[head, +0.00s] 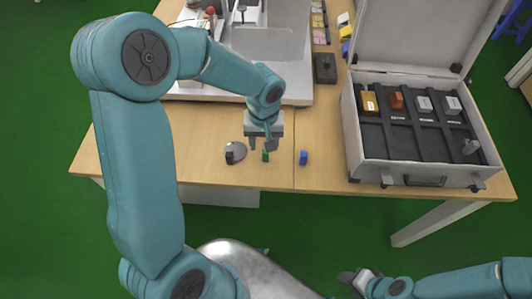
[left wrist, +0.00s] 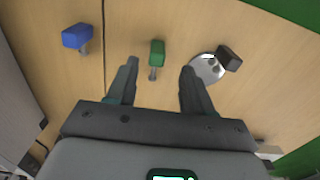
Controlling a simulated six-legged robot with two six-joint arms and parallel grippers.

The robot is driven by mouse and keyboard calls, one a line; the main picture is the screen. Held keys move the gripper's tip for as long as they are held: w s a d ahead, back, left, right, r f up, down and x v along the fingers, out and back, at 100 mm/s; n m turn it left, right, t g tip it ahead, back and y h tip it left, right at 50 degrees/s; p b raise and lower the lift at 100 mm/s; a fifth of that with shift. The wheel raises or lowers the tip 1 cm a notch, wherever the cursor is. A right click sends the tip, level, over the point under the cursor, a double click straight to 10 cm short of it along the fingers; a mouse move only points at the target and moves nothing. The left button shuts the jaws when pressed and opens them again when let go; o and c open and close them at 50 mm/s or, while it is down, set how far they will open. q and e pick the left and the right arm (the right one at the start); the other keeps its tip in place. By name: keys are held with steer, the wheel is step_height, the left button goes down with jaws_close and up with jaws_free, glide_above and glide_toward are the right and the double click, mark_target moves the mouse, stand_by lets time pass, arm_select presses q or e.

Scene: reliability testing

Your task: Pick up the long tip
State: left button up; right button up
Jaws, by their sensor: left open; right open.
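Three small tips lie on the wooden table near its front edge: a green one (head: 265,156), a blue one (head: 303,158) and a black one (head: 230,158). In the left wrist view the green tip (left wrist: 157,51) and blue tip (left wrist: 76,37) each show a short grey stem. I cannot tell which is the long tip. My left gripper (head: 264,143) is open and empty above the green tip, which lies ahead of the gap between its fingers (left wrist: 158,78). My right gripper (head: 355,277) is open and empty, off the table's front.
An open grey case (head: 370,172) with several small parts stands at the right of the table (head: 205,130). A white machine (head: 297,80) stands behind my left gripper. A dark box (head: 325,68) sits beside it. The table around the tips is mostly clear.

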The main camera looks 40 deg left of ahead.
mark_target(265, 153)
arm_select(q)
steer(key=shift+w+d+f, duration=0.1)
steer(key=shift+w+f, duration=0.05)
steer(key=shift+f, duration=0.3)
steer(key=f, duration=0.5)
steer(key=shift+w+f, duration=0.15)
steer(key=shift+w, duration=0.05)
steer(key=shift+s, duration=0.25)
steer(key=shift+c, duration=0.6)
steer(key=shift+w, duration=0.1)
jaws_close()
